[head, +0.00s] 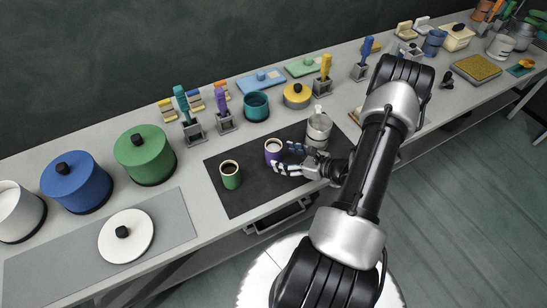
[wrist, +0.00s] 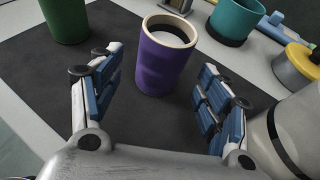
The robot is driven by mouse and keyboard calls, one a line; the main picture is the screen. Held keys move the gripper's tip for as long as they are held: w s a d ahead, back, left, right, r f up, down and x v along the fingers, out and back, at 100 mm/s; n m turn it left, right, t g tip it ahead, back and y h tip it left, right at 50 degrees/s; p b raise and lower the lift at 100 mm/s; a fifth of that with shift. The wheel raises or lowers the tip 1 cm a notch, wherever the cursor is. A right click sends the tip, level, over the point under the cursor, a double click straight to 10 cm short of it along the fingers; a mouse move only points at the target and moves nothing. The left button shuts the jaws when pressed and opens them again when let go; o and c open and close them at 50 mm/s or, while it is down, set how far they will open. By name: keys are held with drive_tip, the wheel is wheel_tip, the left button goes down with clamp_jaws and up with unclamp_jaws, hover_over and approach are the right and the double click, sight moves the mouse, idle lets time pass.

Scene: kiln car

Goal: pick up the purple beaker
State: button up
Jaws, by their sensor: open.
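The purple beaker (head: 274,153) stands upright on a black mat (head: 240,201) on the long bench. It has a pale rim and a light inside. In the wrist view the purple beaker (wrist: 162,62) stands just beyond the fingertips, roughly between the lines of the two fingers. My gripper (head: 279,160) is open and empty, low over the mat, with its fingers pointing at the beaker from the right. In the wrist view my gripper (wrist: 163,78) shows its two blue-padded fingers spread wide. I cannot tell whether a finger touches the beaker.
A green beaker (head: 230,175) stands left of the purple one. A grey metal canister (head: 319,130) stands close to my gripper, and its side also shows in the wrist view (wrist: 290,130). A teal pot (head: 256,106) and yellow pot (head: 296,95) stand behind. The mat's front is clear.

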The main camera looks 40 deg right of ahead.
sight(280, 156)
drive_tip(key=b+x, duration=0.1)
drive_tip(key=x, duration=0.4)
drive_tip(key=shift+w+f+b, duration=0.2)
drive_tip(key=shift+w+b, duration=0.1)
drive_tip(key=shift+w, duration=0.05)
drive_tip(key=shift+c, duration=0.5)
drive_tip(key=c, duration=1.4)
drive_tip(key=shift+r, duration=0.1)
drive_tip(key=shift+c, duration=0.2)
wheel_tip(280, 156, up, 20)
drive_tip(key=p, duration=0.5)
